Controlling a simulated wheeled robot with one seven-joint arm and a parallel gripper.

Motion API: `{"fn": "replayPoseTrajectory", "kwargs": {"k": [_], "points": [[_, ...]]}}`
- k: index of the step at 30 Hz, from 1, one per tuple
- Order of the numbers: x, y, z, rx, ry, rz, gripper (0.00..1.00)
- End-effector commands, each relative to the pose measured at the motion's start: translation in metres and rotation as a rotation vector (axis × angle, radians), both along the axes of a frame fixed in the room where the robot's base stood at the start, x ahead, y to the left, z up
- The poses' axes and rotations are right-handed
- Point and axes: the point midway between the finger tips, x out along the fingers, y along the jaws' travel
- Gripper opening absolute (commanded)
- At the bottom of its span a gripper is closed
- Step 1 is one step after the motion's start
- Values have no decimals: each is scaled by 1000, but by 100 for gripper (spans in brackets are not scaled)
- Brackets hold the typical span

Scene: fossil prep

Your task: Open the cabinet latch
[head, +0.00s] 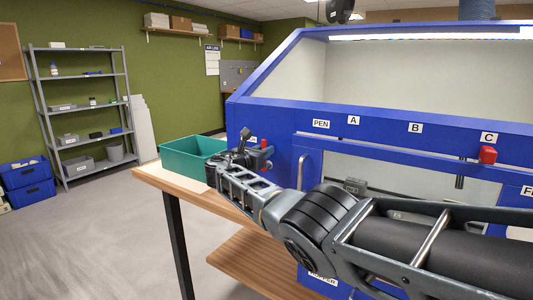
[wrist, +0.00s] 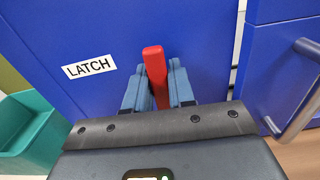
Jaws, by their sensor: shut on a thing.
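The blue cabinet (head: 400,122) fills the right side of the head view, with a wide window and a front panel. Its red latch handle (wrist: 154,72) stands between my gripper's two fingers in the wrist view, beside a white LATCH label (wrist: 89,67). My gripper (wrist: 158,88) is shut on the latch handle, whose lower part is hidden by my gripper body. In the head view my gripper (head: 252,150) reaches the cabinet's left front corner, where a bit of red shows.
A green bin (head: 188,158) sits on the wooden table (head: 165,180) left of my gripper. A grey pull handle (head: 302,170) stands out from the cabinet just right of the latch. Another red knob (head: 487,155) is under label C. The floor at left is clear.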

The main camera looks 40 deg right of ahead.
Motion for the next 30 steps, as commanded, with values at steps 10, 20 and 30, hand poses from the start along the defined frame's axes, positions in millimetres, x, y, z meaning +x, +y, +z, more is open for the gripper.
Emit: {"fn": "replayPoseTrajectory", "kwargs": {"k": [10,20,30], "points": [[3,2,-2,-17,51,1,0],[3,2,-2,-16,53,1,25],[3,1,-1,-17,50,1,45]]}}
